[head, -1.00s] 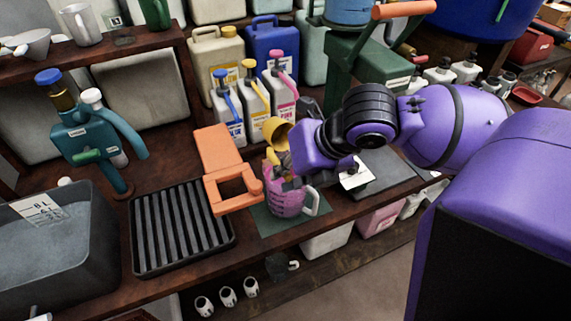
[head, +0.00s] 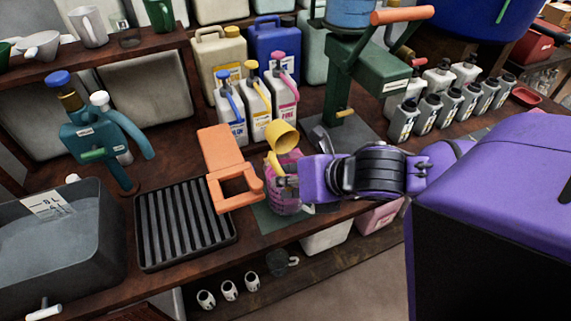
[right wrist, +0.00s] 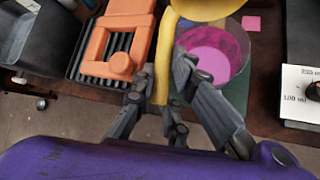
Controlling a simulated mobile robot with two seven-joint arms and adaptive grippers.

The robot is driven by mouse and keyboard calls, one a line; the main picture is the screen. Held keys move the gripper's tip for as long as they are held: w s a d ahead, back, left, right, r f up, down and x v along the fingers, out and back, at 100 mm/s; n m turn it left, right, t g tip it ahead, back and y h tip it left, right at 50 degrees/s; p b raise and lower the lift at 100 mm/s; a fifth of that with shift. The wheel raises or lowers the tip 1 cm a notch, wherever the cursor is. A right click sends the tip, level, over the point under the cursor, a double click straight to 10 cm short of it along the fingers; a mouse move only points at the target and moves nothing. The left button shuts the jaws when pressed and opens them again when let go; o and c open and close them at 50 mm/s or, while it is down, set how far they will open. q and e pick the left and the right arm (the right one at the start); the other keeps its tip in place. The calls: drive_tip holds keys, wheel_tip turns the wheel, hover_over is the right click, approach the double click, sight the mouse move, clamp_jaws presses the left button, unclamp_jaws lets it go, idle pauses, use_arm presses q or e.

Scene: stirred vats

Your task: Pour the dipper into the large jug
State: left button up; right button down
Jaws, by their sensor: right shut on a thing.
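The yellow dipper (head: 281,134) is tilted, with its cup above the rear of the large jug; its handle (right wrist: 163,60) runs down to my right gripper. My right gripper (head: 287,183) is shut on this handle, in front of the jug in the head view. In the right wrist view its fingers (right wrist: 157,98) lie either side of the handle. The large clear jug (head: 287,167) stands on a green mat and shows pink contents (right wrist: 208,54). The gripper hides part of the jug. I cannot see what is in the dipper. My left gripper is not in view.
An orange stand (head: 222,160) is close left of the jug, by a black slatted tray (head: 184,225). Dye bottles (head: 257,101) stand behind. A green press (head: 352,75) and several small grey bottles stand to the right. The bench's front edge is near.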

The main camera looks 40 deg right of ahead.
drive_tip(key=shift+s+t, duration=0.1)
drive_tip(key=shift+t, duration=0.3)
drive_tip(key=shift+r+t, duration=0.1)
drive_tip(key=shift+t, duration=0.3)
drive_tip(key=shift+r+n+t+b, duration=0.15)
drive_tip(key=shift+n+t+b, duration=0.15)
drive_tip(key=shift+t+b, duration=0.6)
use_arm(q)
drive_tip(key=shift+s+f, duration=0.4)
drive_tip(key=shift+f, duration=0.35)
use_arm(e)
drive_tip(key=shift+r+t, duration=0.1)
drive_tip(key=shift+t, duration=0.3)
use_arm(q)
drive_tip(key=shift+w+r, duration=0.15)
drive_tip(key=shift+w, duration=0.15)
use_arm(e)
drive_tip(key=shift+r, duration=0.1)
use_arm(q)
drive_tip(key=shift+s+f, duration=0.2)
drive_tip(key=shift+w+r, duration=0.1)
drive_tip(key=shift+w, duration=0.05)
use_arm(e)
drive_tip(key=shift+r, duration=0.1)
